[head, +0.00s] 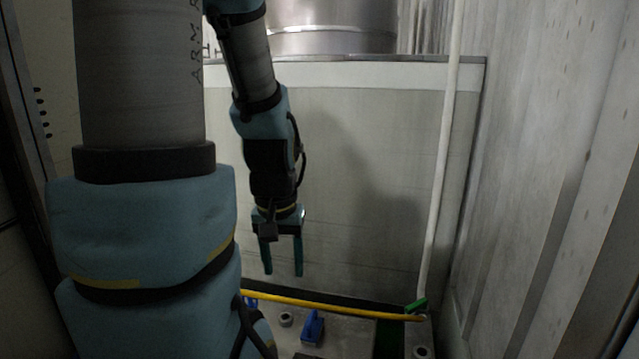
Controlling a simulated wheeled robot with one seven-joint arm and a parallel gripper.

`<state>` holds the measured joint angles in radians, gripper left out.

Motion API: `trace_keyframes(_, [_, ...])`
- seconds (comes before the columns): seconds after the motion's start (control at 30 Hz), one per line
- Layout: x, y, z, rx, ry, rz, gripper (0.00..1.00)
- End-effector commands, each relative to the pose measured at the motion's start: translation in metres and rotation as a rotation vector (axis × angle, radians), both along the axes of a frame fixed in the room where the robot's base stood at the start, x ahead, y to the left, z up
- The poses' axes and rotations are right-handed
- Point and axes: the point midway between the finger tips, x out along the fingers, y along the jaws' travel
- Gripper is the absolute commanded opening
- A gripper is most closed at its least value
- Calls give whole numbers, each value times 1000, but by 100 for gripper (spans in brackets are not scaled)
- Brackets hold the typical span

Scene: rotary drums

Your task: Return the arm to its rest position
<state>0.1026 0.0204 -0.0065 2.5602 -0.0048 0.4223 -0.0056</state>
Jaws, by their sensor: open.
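My arm hangs down in the left half of the head view, its large blue and grey links filling much of the left side. My gripper (283,272) points downward at the end of the arm. Its two teal fingers are apart, with nothing between them. It hangs in front of the pale wall panel, above the floor-level fittings and apart from them in the picture. The near arm links hide part of the left side of the scene.
A yellow hose (340,306) runs across below the gripper. A blue handle (312,327) and a green-handled fitting (416,306) sit low. A white pipe (442,165) rises at right beside the corrugated wall (550,170). A metal drum (333,27) stands behind the panel (350,180).

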Motion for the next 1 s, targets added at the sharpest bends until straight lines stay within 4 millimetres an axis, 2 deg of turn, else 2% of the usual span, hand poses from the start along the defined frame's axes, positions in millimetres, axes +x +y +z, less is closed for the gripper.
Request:
trace_keyframes(0.03, [0, 0, 34, 0, 0, 0, 57])
trace_keyframes(0.5, [0, 0, 175, 0, 0, 0, 57])
trace_keyframes(0.7, [0, 0, 205, 0, 0, 0, 57])
trace_keyframes(1.0, [0, 0, 207, 0, 0, 0, 57])
